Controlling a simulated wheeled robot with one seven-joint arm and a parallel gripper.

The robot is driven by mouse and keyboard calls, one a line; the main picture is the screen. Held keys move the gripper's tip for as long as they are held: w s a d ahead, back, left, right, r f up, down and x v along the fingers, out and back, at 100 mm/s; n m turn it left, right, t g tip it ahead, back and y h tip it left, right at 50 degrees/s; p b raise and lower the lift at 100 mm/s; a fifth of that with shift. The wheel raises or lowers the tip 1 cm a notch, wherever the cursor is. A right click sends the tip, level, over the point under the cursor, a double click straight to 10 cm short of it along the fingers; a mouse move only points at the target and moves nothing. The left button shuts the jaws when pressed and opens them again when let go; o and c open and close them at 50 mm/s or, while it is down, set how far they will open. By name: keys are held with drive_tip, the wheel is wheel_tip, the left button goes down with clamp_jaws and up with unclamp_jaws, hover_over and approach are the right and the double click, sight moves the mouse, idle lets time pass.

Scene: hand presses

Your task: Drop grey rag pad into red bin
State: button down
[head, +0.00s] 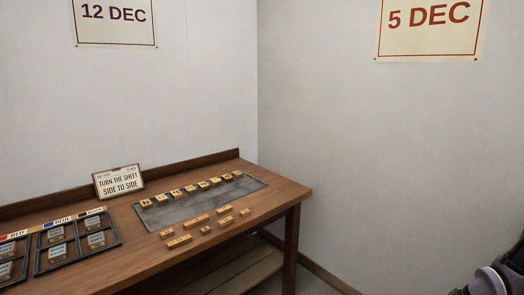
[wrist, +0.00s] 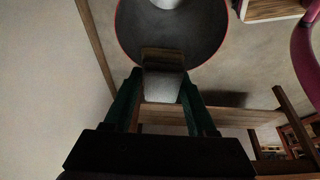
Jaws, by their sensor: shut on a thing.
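In the wrist view my gripper (wrist: 162,76) is shut on the grey rag pad (wrist: 163,88). The pad sits between the two green fingers, with a darker brown part at its far end. Beyond the fingertips is a round, dark-walled bin with a thin red rim, the red bin (wrist: 128,38). Its open mouth faces the camera and is cut off by the top of the picture. The pad's far end overlaps the bin's near edge in the picture; I cannot tell the gap between them. In the head view, neither pad nor bin shows.
In the head view a wooden bench (head: 225,238) carries a metal plate with wooden type blocks, a small sign (head: 118,181) and dark trays of type (head: 76,243). In the wrist view a wooden crate (wrist: 272,9) and a dark pink curved thing (wrist: 306,50) lie to the right.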

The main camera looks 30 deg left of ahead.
drive_tip(key=shift+c, duration=0.6)
unclamp_jaws()
